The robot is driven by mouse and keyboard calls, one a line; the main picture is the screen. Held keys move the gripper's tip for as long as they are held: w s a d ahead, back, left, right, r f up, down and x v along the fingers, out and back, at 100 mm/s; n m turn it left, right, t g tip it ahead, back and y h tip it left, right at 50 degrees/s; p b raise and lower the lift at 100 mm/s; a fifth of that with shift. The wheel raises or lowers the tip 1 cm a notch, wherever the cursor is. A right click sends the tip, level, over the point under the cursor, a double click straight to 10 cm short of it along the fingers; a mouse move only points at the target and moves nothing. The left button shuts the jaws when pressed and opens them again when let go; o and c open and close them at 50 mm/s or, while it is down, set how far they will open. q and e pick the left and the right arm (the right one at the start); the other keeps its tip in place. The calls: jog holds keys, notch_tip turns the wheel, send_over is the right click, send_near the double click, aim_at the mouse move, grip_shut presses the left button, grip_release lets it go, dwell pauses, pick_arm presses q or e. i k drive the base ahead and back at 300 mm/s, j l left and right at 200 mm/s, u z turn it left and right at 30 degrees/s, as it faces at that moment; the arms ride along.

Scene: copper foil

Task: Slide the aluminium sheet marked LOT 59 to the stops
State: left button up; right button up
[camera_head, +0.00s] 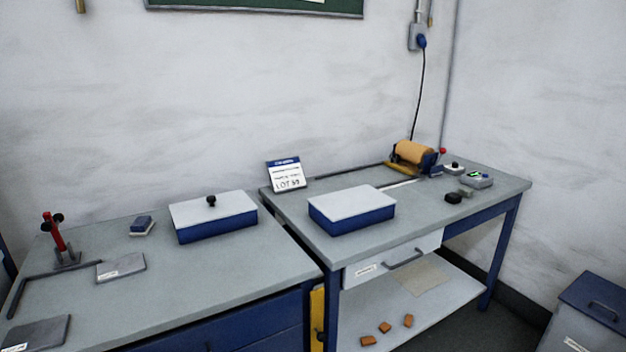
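Two flat grey sheets lie on the left table. One sheet (124,265) lies beside a dark L-shaped bar (58,273), which may be the stops; a gap between them is hard to judge. The other sheet (42,330) lies at the near left corner, nearer the front edge. Each has a small white label too small to read, so I cannot tell which is LOT 59. A standing card (286,175) on the right table reads LOT 59. Neither of my grippers is in view.
A red-handled clamp (60,242) stands behind the bar. A small blue block (142,224) and a lidded blue box (213,218) stand toward the back. Another blue box (352,211) and an orange roller (413,153) are on the right table. The left table's front middle is clear.

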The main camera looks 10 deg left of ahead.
aim_at(120, 267)
jog(key=u, duration=0.45)
jog(key=i+u, duration=0.15)
jog(key=u, duration=0.3)
jog(key=i+u, duration=0.1)
jog(key=u, duration=0.85)
jog(key=i+j, duration=0.05)
